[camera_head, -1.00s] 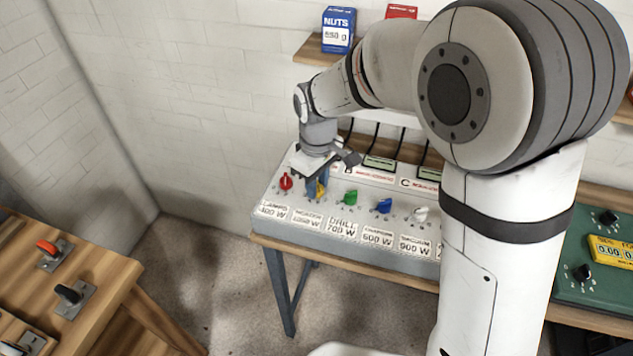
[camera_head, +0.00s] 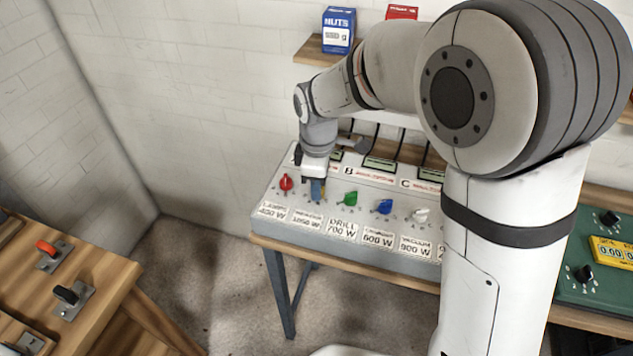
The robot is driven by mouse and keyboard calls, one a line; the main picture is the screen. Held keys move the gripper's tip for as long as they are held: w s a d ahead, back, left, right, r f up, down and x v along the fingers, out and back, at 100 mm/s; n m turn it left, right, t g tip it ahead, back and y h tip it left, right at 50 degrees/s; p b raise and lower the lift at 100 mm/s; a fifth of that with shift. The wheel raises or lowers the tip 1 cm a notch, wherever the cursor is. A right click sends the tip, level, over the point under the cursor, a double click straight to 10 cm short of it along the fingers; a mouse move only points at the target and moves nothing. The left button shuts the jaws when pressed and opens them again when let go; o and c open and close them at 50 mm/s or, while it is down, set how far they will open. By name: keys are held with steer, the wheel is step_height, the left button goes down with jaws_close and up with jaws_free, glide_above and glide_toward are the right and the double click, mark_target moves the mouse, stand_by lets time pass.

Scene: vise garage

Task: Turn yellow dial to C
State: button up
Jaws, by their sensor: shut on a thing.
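My gripper (camera_head: 317,188) points down at the grey dial panel (camera_head: 262,216), between the red dial and the green dial. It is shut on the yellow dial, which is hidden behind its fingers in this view. The dial stands above the label that seems to read 1000 W or similar; I cannot read it clearly. The dial's pointer and its small position marks are hidden too, so I cannot tell which letter it points to.
The red dial (camera_head: 286,182) is close on the left. The green dial (camera_head: 350,198), blue dial (camera_head: 384,206) and white dial (camera_head: 421,214) are to the right. Displays with cables line the panel's back. A wooden bench (camera_head: 100,268) with switches stands at lower left.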

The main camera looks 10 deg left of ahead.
stand_by(0.3)
steer(key=o, duration=1)
step_height(320, 180, up, 8)
steer(key=shift+f, duration=0.1)
steer(key=s+d+r+m+t, duration=0.1)
steer(key=s+d+m, duration=0.1)
steer(key=d+m, duration=0.35)
steer(key=s+d+r+m, duration=0.1)
steer(key=d+r+m, duration=0.1)
steer(key=d, duration=0.6)
steer(key=s+d+m, duration=0.3)
steer(key=d, duration=0.1)
steer(key=s+d+f+m+t, duration=0.1)
steer(key=s+d+m, duration=0.3)
steer(key=d, duration=0.1)
steer(key=s+d+f+m, duration=0.1)
steer(key=s+d+m, duration=0.3)
steer(key=shift+s+d+f+t, duration=0.1)
steer(key=shift+d+f+t, duration=0.1)
steer(key=shift+f+t, duration=0.1)
